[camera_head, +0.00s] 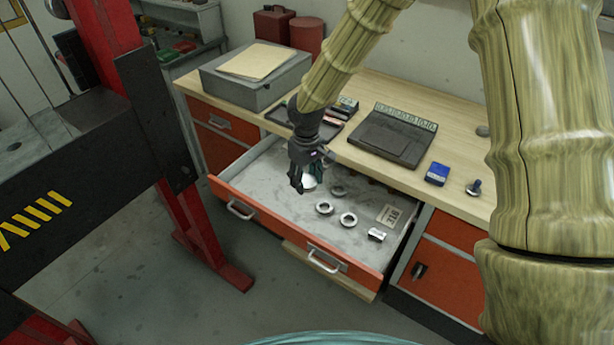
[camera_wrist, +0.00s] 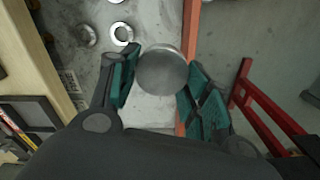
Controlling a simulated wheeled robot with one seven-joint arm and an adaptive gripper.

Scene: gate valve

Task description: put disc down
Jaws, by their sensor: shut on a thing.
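The disc (camera_wrist: 163,72) is a round grey metal piece, held between the two teal-padded fingers of my gripper (camera_wrist: 157,88) in the wrist view. In the head view my gripper (camera_head: 309,184) is over the left part of the open drawer (camera_head: 262,180), and the disc (camera_head: 310,181) shows as a pale spot between the fingers. The gripper is shut on the disc. I cannot tell how high the disc is above the drawer floor. Part of the disc is hidden by the fingers in the head view.
Metal rings (camera_head: 348,219) and a small metal block (camera_head: 377,235) lie in the drawer, right of my gripper. A tagged card (camera_head: 388,215) is near its right end. The workbench (camera_head: 455,200) holds a dark case (camera_head: 393,138) and a blue box (camera_head: 437,173). A red frame (camera_head: 205,225) stands left.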

